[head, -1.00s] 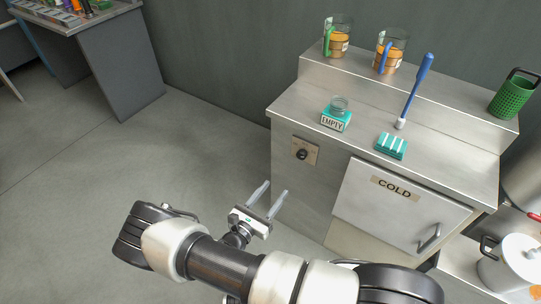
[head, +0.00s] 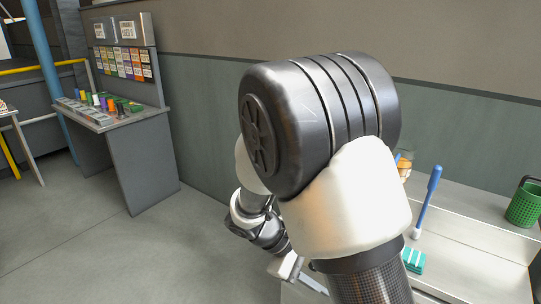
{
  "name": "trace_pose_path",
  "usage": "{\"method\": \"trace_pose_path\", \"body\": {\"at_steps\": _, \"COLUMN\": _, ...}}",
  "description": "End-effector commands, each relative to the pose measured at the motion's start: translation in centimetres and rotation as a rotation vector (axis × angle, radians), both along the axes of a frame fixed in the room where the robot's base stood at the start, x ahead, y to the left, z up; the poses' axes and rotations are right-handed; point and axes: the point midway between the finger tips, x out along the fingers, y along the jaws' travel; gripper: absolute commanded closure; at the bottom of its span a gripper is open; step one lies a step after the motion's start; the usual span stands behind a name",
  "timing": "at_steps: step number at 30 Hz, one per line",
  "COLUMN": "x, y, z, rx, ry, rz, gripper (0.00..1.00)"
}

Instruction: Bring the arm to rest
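My arm fills the middle of the head view, folded up close to the camera. My gripper (head: 298,276) is low in the picture, behind and below the large black and white arm joint. Only part of the gripper's pale body and a finger show, so its opening is hidden. I see nothing held in the part that shows. The gripper appears in front of the steel counter (head: 478,232); I cannot tell how far it is from it.
On the counter stand a blue-handled brush (head: 428,200), a teal block (head: 413,260), a green mesh basket (head: 524,203) and a partly hidden jar with orange contents (head: 404,168). A grey workstation (head: 140,160) stands at the left. The floor (head: 90,245) between is clear.

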Motion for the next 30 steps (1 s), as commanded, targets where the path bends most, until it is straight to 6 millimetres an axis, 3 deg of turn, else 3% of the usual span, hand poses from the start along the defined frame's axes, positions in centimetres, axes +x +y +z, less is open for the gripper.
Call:
{"method": "trace_pose_path", "body": {"at_steps": 3, "x": -2.0, "y": -1.0, "z": 4.1, "rx": 0.173, "ry": -0.098, "rz": -0.152, "gripper": 0.52}}
{"method": "trace_pose_path", "body": {"at_steps": 12, "x": -7.7, "y": -1.9, "z": 12.3, "rx": 0.566, "ry": -0.380, "rz": -0.462, "gripper": 0.52}}
{"method": "trace_pose_path", "body": {"at_steps": 18, "x": -10.5, "y": -1.7, "z": 15.8, "rx": 0.748, "ry": -0.555, "rz": -0.582, "gripper": 0.52}}
{"method": "trace_pose_path", "body": {"at_steps": 29, "x": -13.6, "y": -1.2, "z": 19.3, "rx": 0.938, "ry": -0.785, "rz": -0.683, "gripper": 0.52}}
{"method": "trace_pose_path", "body": {"at_steps": 30, "x": -13.5, "y": -1.1, "z": 21.2, "rx": 0.936, "ry": -0.777, "rz": -0.682, "gripper": 0.52}}
